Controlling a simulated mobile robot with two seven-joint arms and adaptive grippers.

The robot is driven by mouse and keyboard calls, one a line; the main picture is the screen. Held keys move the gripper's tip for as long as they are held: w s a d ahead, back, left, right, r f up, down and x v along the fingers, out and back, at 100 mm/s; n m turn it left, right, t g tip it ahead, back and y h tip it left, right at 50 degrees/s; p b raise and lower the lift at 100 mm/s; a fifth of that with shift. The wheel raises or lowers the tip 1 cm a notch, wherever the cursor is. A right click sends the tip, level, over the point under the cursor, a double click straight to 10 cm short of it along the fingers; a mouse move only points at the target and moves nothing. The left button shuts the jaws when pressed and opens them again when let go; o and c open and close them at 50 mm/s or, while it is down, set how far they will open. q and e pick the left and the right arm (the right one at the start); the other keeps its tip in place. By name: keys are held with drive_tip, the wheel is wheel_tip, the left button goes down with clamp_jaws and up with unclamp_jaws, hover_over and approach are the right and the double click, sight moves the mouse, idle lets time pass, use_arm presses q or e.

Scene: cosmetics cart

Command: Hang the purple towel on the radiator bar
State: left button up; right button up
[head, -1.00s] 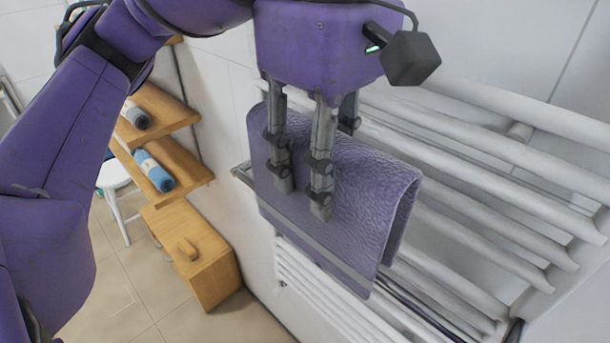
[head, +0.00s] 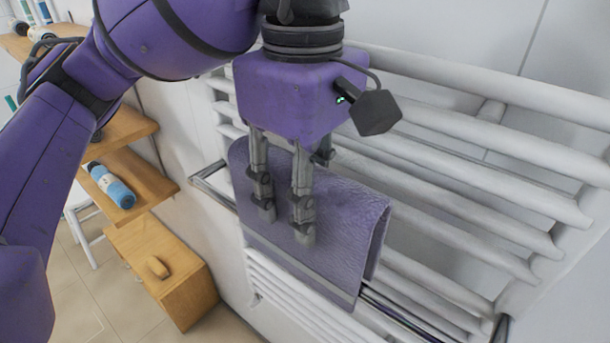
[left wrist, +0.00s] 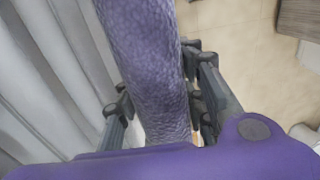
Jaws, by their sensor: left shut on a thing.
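The purple towel (head: 325,205) is folded over into two hanging layers, with its fold at the top. My left gripper (head: 284,222) is shut on its upper part, with two fingers on the front and one behind. The towel also shows between the fingers (left wrist: 160,115) in the left wrist view. The metal radiator bar (head: 213,188) shows left of the towel and comes out again past its lower right edge. The towel hides the bar's middle, and its fold is higher than the bar. I cannot tell whether the towel touches the bar. My right gripper is not in view.
The white radiator (head: 470,175) with several tubes is close behind the towel. Bare floor shows at the lower left.

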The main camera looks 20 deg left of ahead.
use_arm(q)
wheel_tip(320, 180, down, 5)
drive_tip(key=shift+r+b, duration=0.15)
drive_tip(key=shift+b, duration=0.75)
wheel_tip(320, 180, down, 4)
drive_tip(key=shift+f+b, duration=0.1)
drive_tip(key=shift+b, duration=1)
wheel_tip(320, 180, down, 2)
drive_tip(key=shift+f+b, duration=0.1)
drive_tip(key=shift+b, duration=0.55)
drive_tip(key=shift+f, duration=0.25)
drive_tip(key=shift+f+b, duration=0.25)
drive_tip(key=shift+b, duration=0.05)
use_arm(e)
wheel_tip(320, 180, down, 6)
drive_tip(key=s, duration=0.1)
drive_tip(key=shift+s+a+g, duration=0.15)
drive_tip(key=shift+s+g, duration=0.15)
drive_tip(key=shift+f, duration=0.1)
use_arm(q)
drive_tip(key=o, duration=1.3)
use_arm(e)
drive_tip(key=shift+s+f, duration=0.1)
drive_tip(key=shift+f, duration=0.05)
use_arm(q)
drive_tip(key=shift+o, duration=0.2)
drive_tip(key=shift+r, duration=0.1)
